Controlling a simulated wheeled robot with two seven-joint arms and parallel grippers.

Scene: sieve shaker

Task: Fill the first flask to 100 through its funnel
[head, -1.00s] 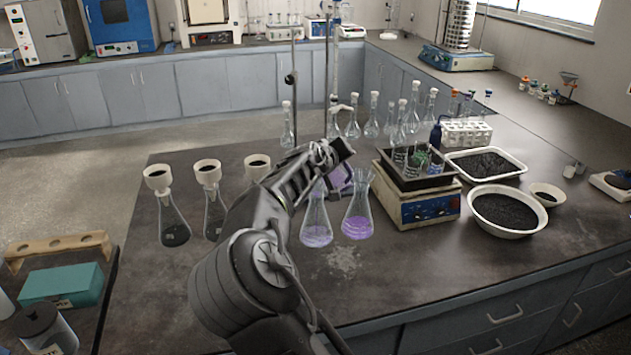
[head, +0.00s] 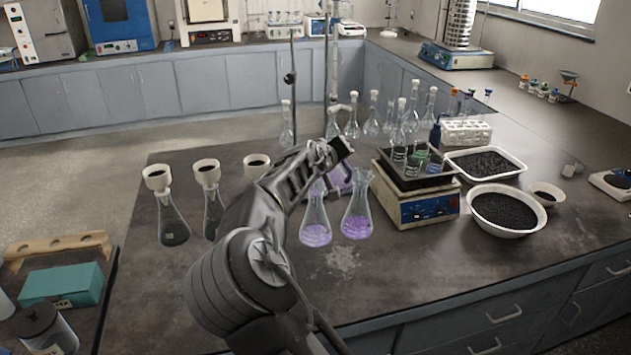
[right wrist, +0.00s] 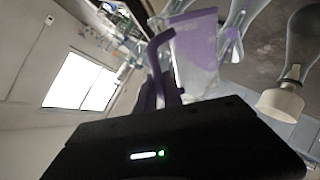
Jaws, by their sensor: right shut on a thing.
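Several conical flasks stand on the dark bench. At left, the first flask (head: 173,228) has a white funnel (head: 157,178) at its mouth and something dark low inside. Beside it stand another flask (head: 213,215) with a funnel (head: 207,173) and a third funnel (head: 256,165), its flask hidden by my arm. Two flasks with purple liquid (head: 316,228) (head: 357,215) stand right of my arm. My right gripper (head: 338,168) is above and behind them, shut on a clear vessel with purple contents, seen in the right wrist view (right wrist: 197,52). My left gripper is out of view.
A balance (head: 420,208) with a dark tray of glassware stands right of the purple flasks. White-capped flasks (head: 352,125) line the back. Pans of dark grains (head: 480,207) are at right. A stand rod (head: 293,90) rises behind my arm. The front bench is clear.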

